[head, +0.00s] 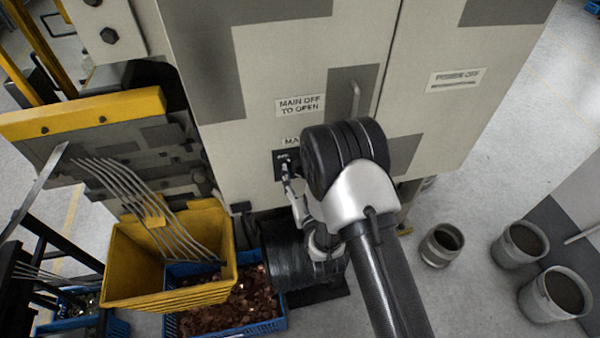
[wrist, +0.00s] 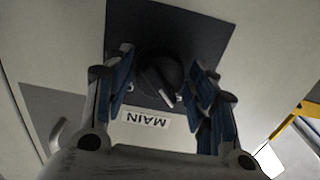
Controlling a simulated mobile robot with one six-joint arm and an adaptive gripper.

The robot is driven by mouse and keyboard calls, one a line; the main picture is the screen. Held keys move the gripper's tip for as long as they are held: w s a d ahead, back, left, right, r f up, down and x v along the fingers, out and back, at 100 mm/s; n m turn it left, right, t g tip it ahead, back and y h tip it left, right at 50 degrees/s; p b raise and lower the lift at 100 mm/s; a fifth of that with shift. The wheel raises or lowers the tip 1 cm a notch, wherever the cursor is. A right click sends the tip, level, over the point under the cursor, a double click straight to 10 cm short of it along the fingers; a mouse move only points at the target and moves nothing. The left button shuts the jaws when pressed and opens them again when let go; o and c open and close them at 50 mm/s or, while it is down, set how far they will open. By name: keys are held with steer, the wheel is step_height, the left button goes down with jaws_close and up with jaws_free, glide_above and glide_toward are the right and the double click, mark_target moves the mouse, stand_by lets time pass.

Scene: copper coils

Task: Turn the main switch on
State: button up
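The main switch is a round black knob with a white pointer bar, on a dark square plate (wrist: 205,30) on the cabinet front. In the wrist view the knob (wrist: 152,68) lies between my fingers and its bar is slanted. The label "MAIN" (wrist: 146,120) shows upside down there. My gripper (wrist: 162,72) is open, one blue-padded finger on each side of the knob, with small gaps visible. In the head view my gripper (head: 291,178) is at the switch plate (head: 280,168), and my arm hides part of the label and most of the knob.
The cabinet door has a handle (head: 355,100) above my wrist and a sign (head: 300,105) reading "MAIN OFF TO OPEN". A yellow bin (head: 160,280), a blue crate (head: 285,322) of copper pieces and a black coil (head: 295,255) stand below. Several grey buckets (head: 540,305) stand at right.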

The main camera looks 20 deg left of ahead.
steer(key=c, duration=0.7)
steer(key=shift+m+b, duration=0.3)
steer(key=shift+b, duration=0.1)
steer(key=m+b, duration=0.2)
steer(key=b, duration=0.1)
steer(key=shift+f+m+b, duration=0.15)
steer(key=shift+m+b, duration=0.15)
steer(key=m+b, duration=0.3)
steer(key=b, duration=0.1)
steer(key=shift+b, duration=0.4)
steer(key=m+b, duration=0.6)
steer(key=b, duration=0.2)
steer(key=shift+m+b, duration=0.4)
steer(key=m+b, duration=0.4)
steer(key=b, duration=0.1)
steer(key=shift+m+b, duration=0.35)
steer(key=shift+m, duration=0.05)
steer(key=shift+r, duration=0.25)
steer(key=shift+m, duration=0.3)
